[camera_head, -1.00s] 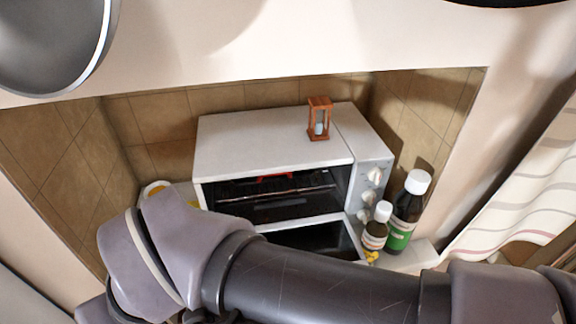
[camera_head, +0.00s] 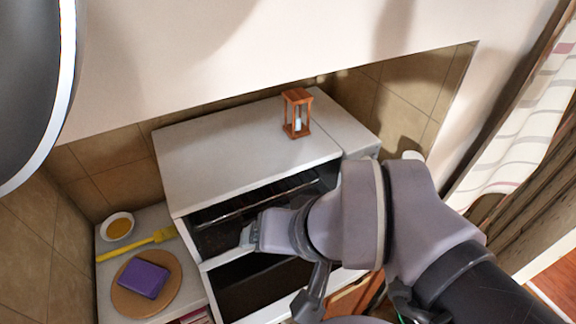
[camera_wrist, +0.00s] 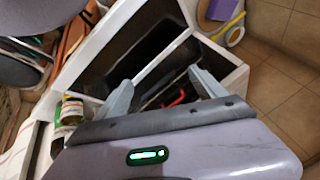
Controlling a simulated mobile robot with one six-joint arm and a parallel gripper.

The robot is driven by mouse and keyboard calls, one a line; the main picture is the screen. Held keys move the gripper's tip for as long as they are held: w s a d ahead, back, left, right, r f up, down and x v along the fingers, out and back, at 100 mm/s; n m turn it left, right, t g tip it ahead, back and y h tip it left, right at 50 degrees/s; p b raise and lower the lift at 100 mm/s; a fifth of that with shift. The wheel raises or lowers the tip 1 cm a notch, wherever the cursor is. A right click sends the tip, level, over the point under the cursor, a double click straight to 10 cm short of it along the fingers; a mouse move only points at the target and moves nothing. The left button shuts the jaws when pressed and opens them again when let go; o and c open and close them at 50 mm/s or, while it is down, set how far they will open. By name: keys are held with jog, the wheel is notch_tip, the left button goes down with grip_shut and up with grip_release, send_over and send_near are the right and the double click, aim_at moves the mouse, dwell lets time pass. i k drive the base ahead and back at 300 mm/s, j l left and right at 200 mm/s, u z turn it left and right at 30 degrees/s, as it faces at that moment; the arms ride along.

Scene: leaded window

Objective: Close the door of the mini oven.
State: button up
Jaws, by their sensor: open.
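The white mini oven (camera_head: 235,150) stands in a tiled niche, with its front opening showing a dark cavity and a wire rack. Its door (camera_head: 262,284) is open, folded down in front of the opening, with a dark inner panel and a pale frame. The door (camera_wrist: 130,38) also shows in the wrist view. My gripper (camera_head: 247,236) is at the oven front, above the door's inner side near the cavity. In the wrist view my gripper (camera_wrist: 163,92) has its two fingers apart, with nothing between them. My arm hides the oven's right front and knobs. Contact cannot be told.
A wooden hourglass (camera_head: 297,113) stands on the oven. On the ledge at left are a purple block (camera_head: 144,279) on a round board, a yellow utensil (camera_head: 137,244) and a small bowl (camera_head: 118,227). A bottle (camera_wrist: 72,110) shows in the wrist view.

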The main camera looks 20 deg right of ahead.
aim_at(243, 286)
jog(key=k+j, duration=0.2)
jog(key=j, duration=0.15)
jog(key=k+j, duration=0.45)
jog(key=j, duration=0.3)
